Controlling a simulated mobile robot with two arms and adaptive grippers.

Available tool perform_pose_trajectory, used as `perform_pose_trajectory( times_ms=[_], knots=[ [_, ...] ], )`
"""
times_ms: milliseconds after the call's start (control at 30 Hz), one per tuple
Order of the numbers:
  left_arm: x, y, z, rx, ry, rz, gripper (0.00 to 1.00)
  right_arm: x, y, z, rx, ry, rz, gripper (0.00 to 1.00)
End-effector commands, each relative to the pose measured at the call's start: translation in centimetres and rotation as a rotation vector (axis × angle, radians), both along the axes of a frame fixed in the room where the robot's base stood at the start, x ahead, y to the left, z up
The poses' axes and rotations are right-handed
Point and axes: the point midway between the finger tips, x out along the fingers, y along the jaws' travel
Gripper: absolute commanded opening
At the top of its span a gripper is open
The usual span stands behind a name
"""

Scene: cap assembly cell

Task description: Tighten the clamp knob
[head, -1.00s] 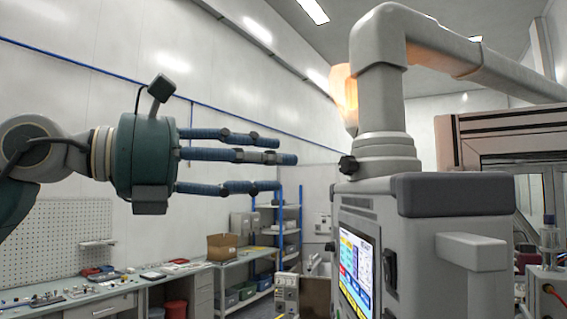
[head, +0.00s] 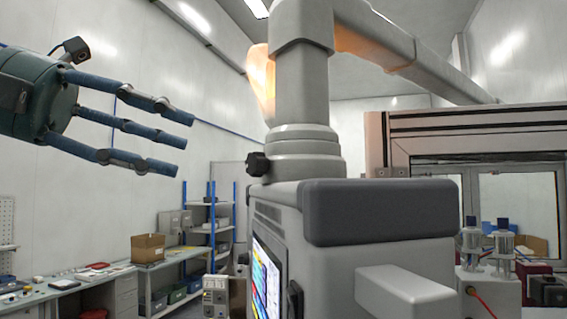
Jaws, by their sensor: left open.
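The clamp knob (head: 257,164) is a small black lobed knob on the left side of the grey collar (head: 302,155) at the foot of the vertical pipe. The collar sits on top of a grey control box (head: 335,255). My left gripper (head: 184,143) is open and empty, to the upper left of the knob. Its blue fingers point right and slightly down, and a clear gap shows between them and the knob. My right gripper is not in view.
An orange-lit lamp (head: 262,85) is just above the knob. A workbench (head: 60,292) with a cardboard box (head: 148,248) and a shelf rack (head: 215,225) stand behind at left. Open air lies between fingers and knob.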

Motion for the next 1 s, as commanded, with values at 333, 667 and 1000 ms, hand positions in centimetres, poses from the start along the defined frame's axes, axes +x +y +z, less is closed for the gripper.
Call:
perform_pose_trajectory(
  times_ms=[333, 667, 1000],
  knots=[
    [1.8, -4.8, -1.3, 0.003, 0.006, -0.002, 0.44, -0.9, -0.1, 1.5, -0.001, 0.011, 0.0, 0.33],
    [3.5, -9.0, -2.6, 0.002, 0.006, -0.001, 0.44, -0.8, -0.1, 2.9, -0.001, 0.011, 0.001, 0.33],
    [3.7, -9.5, -2.9, 0.002, 0.004, 0.001, 0.44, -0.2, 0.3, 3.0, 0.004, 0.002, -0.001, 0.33]
  ],
)
